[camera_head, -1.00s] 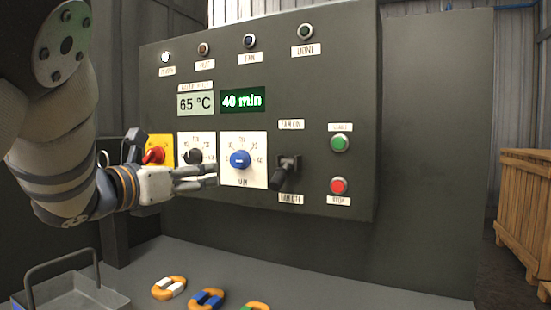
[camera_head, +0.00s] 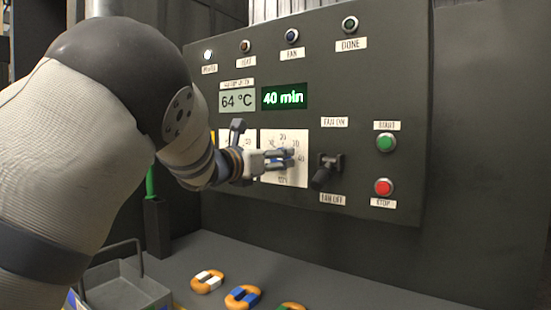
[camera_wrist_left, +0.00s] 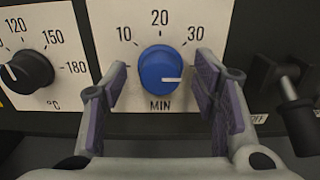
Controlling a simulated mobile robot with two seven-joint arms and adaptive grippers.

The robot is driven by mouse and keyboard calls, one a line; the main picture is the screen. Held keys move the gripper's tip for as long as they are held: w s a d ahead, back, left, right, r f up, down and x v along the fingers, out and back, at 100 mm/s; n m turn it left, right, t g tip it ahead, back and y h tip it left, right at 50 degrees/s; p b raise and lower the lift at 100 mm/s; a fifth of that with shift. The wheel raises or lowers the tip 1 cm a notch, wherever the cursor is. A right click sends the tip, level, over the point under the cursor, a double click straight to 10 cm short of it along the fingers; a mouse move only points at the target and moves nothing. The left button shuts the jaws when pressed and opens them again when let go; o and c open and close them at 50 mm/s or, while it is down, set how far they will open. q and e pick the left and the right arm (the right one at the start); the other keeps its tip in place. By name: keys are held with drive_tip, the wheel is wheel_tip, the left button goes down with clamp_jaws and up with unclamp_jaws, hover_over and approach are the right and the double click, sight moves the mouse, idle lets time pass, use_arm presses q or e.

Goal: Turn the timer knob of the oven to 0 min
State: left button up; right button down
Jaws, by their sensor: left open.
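The blue timer knob (camera_wrist_left: 161,69) sits on a white dial plate (camera_wrist_left: 110,25) in the left wrist view, its white mark pointing right. In the head view, the knob is largely hidden behind my fingers. The green timer display (camera_head: 284,96) reads 40 min. My left gripper (camera_head: 284,159) is open in front of the dial. In the left wrist view, its purple-padded fingers stand on the left and right of the knob, with gaps between them and the knob. My right gripper is out of view.
A black temperature knob (camera_wrist_left: 27,72) is left of the timer dial. A black fan lever (camera_head: 326,171) is close on the right, then a green start button (camera_head: 385,142) and a red stop button (camera_head: 383,187). Magnet-like orange pieces (camera_head: 243,297) lie on the table below.

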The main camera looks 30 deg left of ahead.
use_arm(q)
drive_tip(key=shift+c, duration=0.3)
drive_tip(key=c, duration=1.1)
